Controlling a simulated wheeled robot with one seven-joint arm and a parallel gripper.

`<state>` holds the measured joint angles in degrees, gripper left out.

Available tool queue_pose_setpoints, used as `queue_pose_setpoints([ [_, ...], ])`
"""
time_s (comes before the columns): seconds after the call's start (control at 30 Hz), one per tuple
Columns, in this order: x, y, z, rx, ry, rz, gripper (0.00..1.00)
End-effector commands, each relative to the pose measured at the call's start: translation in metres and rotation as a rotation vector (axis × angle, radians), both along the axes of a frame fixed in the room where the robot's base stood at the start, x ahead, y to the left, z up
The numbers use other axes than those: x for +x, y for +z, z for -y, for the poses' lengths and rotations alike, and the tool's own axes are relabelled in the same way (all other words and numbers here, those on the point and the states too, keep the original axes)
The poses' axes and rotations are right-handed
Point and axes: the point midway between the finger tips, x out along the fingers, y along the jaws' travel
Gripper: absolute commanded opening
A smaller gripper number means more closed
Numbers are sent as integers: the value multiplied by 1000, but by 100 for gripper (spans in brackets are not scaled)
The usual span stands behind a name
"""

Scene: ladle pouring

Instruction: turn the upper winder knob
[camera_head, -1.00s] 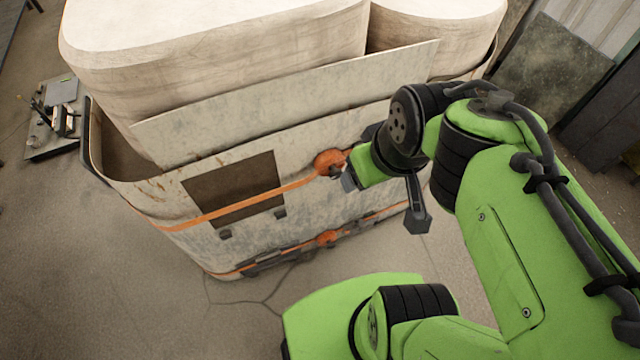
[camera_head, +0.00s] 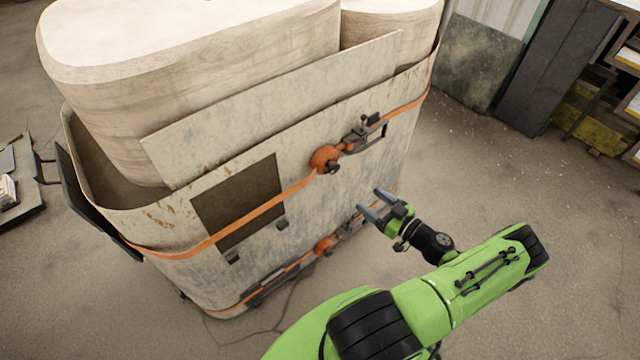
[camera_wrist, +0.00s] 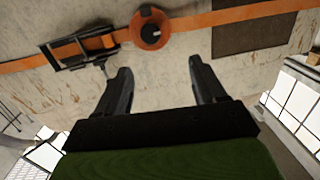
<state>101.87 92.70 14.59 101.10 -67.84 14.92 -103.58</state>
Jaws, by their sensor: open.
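The upper winder knob (camera_head: 325,159) is a round orange disc with a dark centre on the upper orange strap (camera_head: 225,212) of the pale, rust-stained casing. In the wrist view the knob (camera_wrist: 151,30) shows beyond the fingertips, centred a little above the gap between them. My gripper (camera_head: 372,206) is open and empty, below and to the right of the knob in the head view, apart from it. Its two dark fingers (camera_wrist: 160,75) are spread in the wrist view. A dark buckle (camera_head: 362,135) sits on the strap just right of the knob.
A lower orange winder (camera_head: 325,245) sits on the lower strap. The casing (camera_head: 340,200) wraps large wooden forms (camera_head: 200,80). A dark panel (camera_head: 238,200) is left of the knob. The floor right of the casing (camera_head: 500,180) is clear.

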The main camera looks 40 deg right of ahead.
Motion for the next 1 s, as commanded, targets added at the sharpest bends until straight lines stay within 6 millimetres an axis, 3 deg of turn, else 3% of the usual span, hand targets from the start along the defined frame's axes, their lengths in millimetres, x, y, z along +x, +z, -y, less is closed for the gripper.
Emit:
queue_pose_setpoints([
  [0.1, -11, -10, 10, -16, -94, 58, 70],
  [0.23, -1, -10, 10, -22, -101, 65, 70],
  [0.7, 113, -12, 6, -20, -95, 62, 70],
  [0.83, 135, -12, 5, -19, -96, 60, 70],
  [1.0, 146, -11, 5, -17, -98, 59, 70],
])
